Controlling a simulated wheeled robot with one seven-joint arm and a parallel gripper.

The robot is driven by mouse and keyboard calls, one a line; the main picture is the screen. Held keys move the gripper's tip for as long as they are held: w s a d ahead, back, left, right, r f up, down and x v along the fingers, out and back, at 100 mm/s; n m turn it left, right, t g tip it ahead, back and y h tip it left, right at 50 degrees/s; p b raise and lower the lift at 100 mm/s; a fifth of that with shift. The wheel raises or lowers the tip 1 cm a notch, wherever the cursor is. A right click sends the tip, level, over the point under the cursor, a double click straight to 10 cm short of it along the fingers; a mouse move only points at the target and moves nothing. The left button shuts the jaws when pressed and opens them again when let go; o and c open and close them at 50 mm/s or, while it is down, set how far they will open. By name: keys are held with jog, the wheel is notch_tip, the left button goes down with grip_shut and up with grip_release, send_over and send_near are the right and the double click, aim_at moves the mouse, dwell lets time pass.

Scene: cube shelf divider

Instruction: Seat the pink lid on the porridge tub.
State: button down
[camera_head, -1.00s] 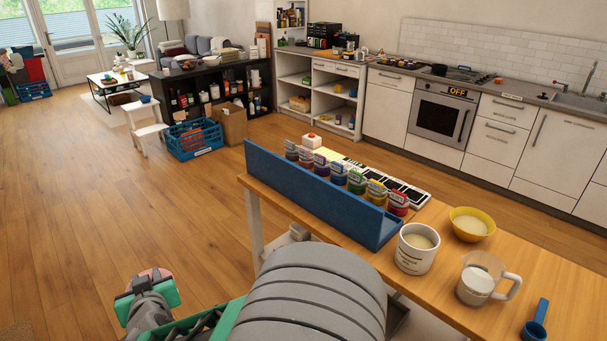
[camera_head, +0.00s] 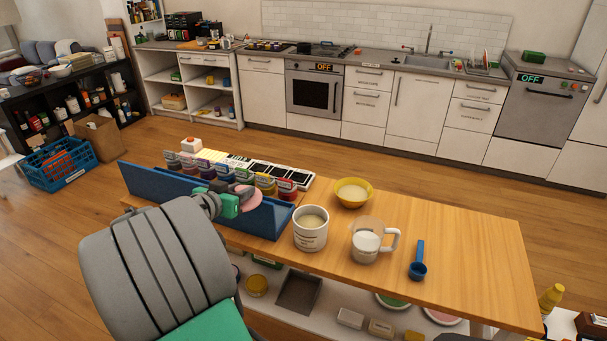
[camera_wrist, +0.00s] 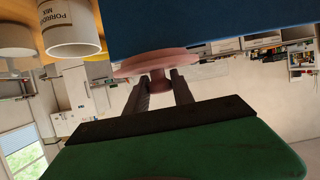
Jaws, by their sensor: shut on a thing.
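The porridge tub (camera_head: 310,232) is a white open tub with pale contents, upright on the wooden table just right of the blue rack. In the wrist view the tub (camera_wrist: 72,30) shows at the upper left with its printed name. My gripper (camera_head: 236,201) is above the blue rack, left of the tub. It is shut on the knob of the pink lid (camera_head: 247,194). In the wrist view my gripper (camera_wrist: 160,84) grips the knob, and the lid's disc (camera_wrist: 155,63) spreads beyond the fingertips. The lid is apart from the tub.
The blue rack (camera_head: 268,222) and several coloured jars (camera_head: 265,183) lie beside my gripper. A yellow bowl (camera_head: 352,192), a glass jug (camera_head: 368,241) and a blue scoop (camera_head: 418,264) are near the tub. The table's right part (camera_head: 475,245) is clear.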

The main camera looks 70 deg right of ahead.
jog(key=s+d+r+m+g+y, duration=0.1)
jog(key=s+d+m+g, duration=0.1)
jog(key=s, duration=0.7)
jog(key=s+d+r+m+g+p, duration=0.1)
jog(key=s+d+m+g, duration=0.2)
jog(key=s, duration=0.5)
jog(key=shift+s+d+r+g+y, duration=0.3)
jog(key=shift+s+d+r+y, duration=0.1)
jog(key=shift+d, duration=0.25)
jog(key=shift+w+f+b, duration=0.15)
jog(key=shift+f+b, duration=0.05)
jog(key=shift+b, duration=0.15)
notch_tip(320, 180, down, 8)
jog(key=b, duration=0.8)
jog(key=shift+r, duration=0.25)
jog(key=shift+a+f+b, duration=0.1)
jog(key=shift+f+b, duration=1.05)
jog(key=shift+b, duration=0.1)
jog(key=c, duration=1.4)
grip_release()
jog(key=o, duration=0.5)
jog(key=shift+o, duration=0.2)
jog(key=shift+w+a, duration=0.1)
